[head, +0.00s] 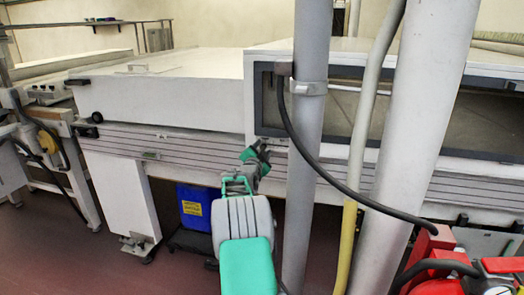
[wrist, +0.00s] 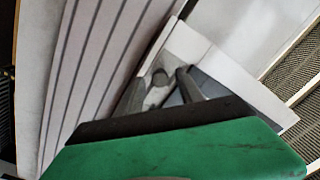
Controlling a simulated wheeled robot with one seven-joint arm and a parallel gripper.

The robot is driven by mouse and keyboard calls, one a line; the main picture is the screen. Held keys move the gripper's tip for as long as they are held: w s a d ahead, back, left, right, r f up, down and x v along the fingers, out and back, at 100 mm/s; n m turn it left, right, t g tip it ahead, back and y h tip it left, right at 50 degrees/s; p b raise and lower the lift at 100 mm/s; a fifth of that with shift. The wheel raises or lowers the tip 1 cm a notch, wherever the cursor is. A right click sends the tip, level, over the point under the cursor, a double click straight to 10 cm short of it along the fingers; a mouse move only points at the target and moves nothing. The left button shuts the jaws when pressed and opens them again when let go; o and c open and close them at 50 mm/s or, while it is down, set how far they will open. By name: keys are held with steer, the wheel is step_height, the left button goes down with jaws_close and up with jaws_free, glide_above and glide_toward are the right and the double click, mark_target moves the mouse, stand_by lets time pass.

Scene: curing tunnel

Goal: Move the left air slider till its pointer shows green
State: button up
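My gripper (head: 257,153) is in front of the long striped side rail of the tunnel, just left of the grey post. In the wrist view its green body fills the bottom, and two dark grey fingers (wrist: 165,88) stand apart beyond it. A small grey rounded piece shows between the fingers, in front of a pale panel; I cannot tell what it is or whether they touch it. A small fitting with a green mark (head: 150,154) sits on the rail further left. I cannot make out the air slider or its pointer for certain.
The white tunnel housing (head: 165,88) runs above the striped rail (head: 190,147). A grey post (head: 305,130), a hanging black cable and a thick white column (head: 425,90) stand close on the right. A blue bin (head: 196,207) is under the rail. Red equipment (head: 440,262) is at lower right.

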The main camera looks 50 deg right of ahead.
jaws_close()
stand_by(1.2)
